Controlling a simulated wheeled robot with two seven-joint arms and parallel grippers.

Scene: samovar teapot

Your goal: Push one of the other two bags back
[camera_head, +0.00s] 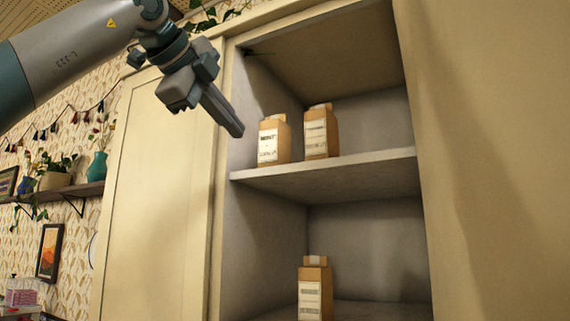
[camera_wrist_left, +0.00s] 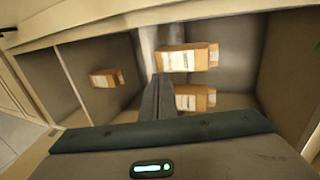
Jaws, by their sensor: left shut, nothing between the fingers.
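Two tan paper bags with white labels stand side by side on the upper cabinet shelf (camera_head: 350,180): a left bag (camera_head: 274,141) and a right bag (camera_head: 320,132). A third bag (camera_head: 315,290) stands on the lower level. My left gripper (camera_head: 236,130) is shut and empty, its fingertips in front of and just left of the left bag. In the left wrist view the shut fingers (camera_wrist_left: 158,88) point toward two bags (camera_wrist_left: 188,58) (camera_wrist_left: 192,98), and another bag (camera_wrist_left: 106,78) lies further left. Contact with a bag cannot be told. My right gripper is not in view.
The cabinet's left side panel (camera_head: 217,210) and closed left door (camera_head: 160,180) stand beside the opening. A wall shelf (camera_head: 70,192) with plants and a teal vase (camera_head: 97,167) is at far left. The upper shelf is free right of the bags.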

